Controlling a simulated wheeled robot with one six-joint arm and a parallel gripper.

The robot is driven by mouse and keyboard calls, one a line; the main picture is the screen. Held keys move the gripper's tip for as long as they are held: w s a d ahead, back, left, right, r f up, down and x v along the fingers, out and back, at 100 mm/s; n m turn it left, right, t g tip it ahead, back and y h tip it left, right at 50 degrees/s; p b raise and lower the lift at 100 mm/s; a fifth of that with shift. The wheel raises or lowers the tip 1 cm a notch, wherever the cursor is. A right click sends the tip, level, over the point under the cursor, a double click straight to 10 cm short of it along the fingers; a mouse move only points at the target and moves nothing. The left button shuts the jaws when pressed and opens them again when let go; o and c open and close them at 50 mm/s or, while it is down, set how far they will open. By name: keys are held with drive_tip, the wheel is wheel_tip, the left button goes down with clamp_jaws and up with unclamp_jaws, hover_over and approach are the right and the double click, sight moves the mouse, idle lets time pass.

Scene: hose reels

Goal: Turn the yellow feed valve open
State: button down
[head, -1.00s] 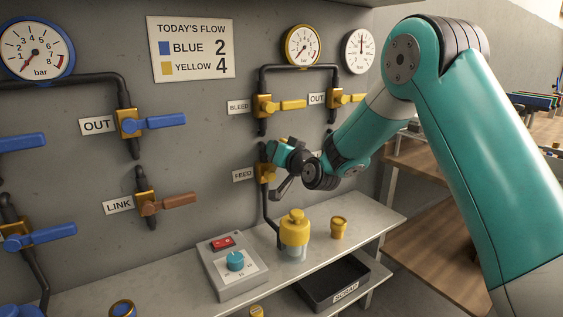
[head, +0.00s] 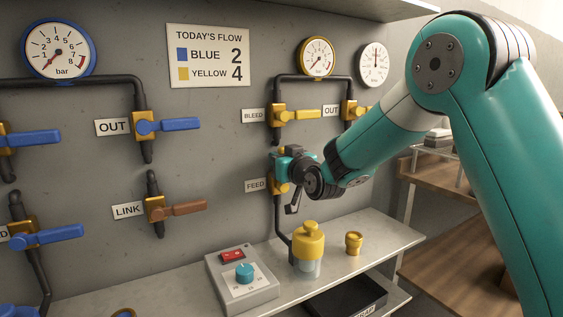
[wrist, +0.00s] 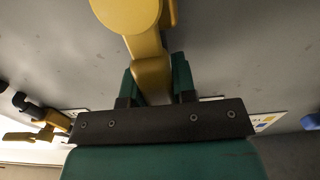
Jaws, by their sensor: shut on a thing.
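The yellow feed valve shows its brass body (head: 283,187) beside the FEED label (head: 256,185) on the grey wall. My gripper (head: 284,158) covers its handle in the head view. In the wrist view the yellow handle (wrist: 151,75) runs down from a round hub (wrist: 127,12) at the top. Its end sits between the two green fingers of my gripper (wrist: 155,84), which is shut on it. The exact angle of the handle is hard to tell in the head view. The yellow-rimmed gauge (head: 317,58) hangs above this pipe line.
The bleed valve (head: 279,115) and a yellow OUT valve (head: 349,110) sit just above my gripper. A shelf below holds a yellow-capped jar (head: 308,241), a small yellow fitting (head: 354,243) and a control box (head: 243,279). Blue valves and the brown-handled LINK valve (head: 156,209) are leftward.

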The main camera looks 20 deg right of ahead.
drive_tip(key=shift+f, duration=0.15)
drive_tip(key=c, duration=0.9)
unclamp_jaws()
